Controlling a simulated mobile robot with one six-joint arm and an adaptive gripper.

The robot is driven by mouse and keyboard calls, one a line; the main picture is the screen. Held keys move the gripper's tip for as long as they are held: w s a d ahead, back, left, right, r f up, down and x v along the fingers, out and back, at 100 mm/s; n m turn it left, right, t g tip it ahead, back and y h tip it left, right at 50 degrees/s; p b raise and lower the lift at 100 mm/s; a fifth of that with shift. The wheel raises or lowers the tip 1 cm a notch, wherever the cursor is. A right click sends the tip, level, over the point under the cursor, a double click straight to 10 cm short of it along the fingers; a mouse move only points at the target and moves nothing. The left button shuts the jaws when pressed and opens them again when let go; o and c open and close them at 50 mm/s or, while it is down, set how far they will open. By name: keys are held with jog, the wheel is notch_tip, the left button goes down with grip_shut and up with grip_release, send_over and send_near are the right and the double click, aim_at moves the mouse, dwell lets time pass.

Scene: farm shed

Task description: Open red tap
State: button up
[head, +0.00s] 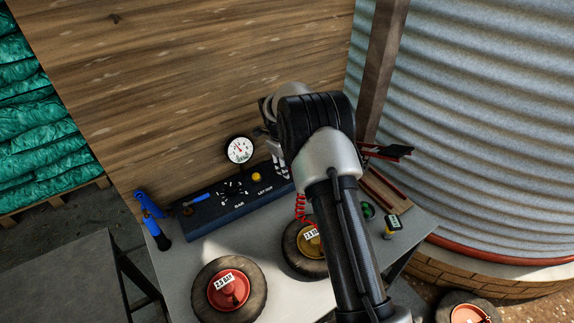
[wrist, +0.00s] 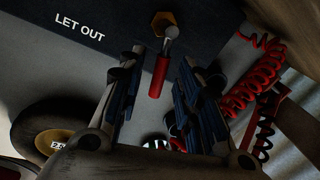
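The red tap (wrist: 159,76) shows in the wrist view as a red lever handle on a metal stem, by a brass hex fitting (wrist: 161,19) on the dark panel's edge near the words LET OUT. Its handle points down in the picture. My gripper (wrist: 161,62) is open, with one blue-padded finger on each side of the handle and gaps visible on both sides. In the head view my gripper (head: 279,166) is at the right end of the dark panel (head: 228,207), and my arm hides the red tap there.
A blue-handled lever (head: 197,197), yellow button (head: 256,177) and gauge (head: 239,150) are at the panel. A red coiled hose (wrist: 257,75) hangs close to my right finger. Wheels with red (head: 229,290) and yellow (head: 311,243) hubs lie on the bench (head: 186,259). A wooden wall stands behind.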

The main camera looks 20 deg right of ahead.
jog(key=shift+r, duration=0.1)
notch_tip(320, 180, up, 12)
jog(key=s+a, duration=0.1)
jog(key=a, duration=0.1)
jog(key=shift+f, duration=0.2)
jog(key=shift+s, duration=0.1)
jog(key=s+a+r+n+t, duration=0.1)
jog(key=s+a+r+n, duration=0.2)
jog(key=s+r+n, duration=0.6)
jog(key=s+a+r+n+t, duration=0.1)
jog(key=s+a+r+n, duration=0.2)
jog(key=s+r+n, duration=0.6)
jog(key=s+a+f+n+y, duration=0.1)
jog(key=s+f+n, duration=0.1)
jog(key=s+n, duration=0.4)
jog(key=s+a+f+n+t, duration=0.1)
jog(key=s+n, duration=0.4)
jog(key=s, duration=1.1)
notch_tip(320, 180, down, 2)
jog(key=shift+s+a+f+n+y, duration=0.1)
jog(key=shift+s+a+n+y, duration=0.25)
jog(key=shift+a, duration=0.3)
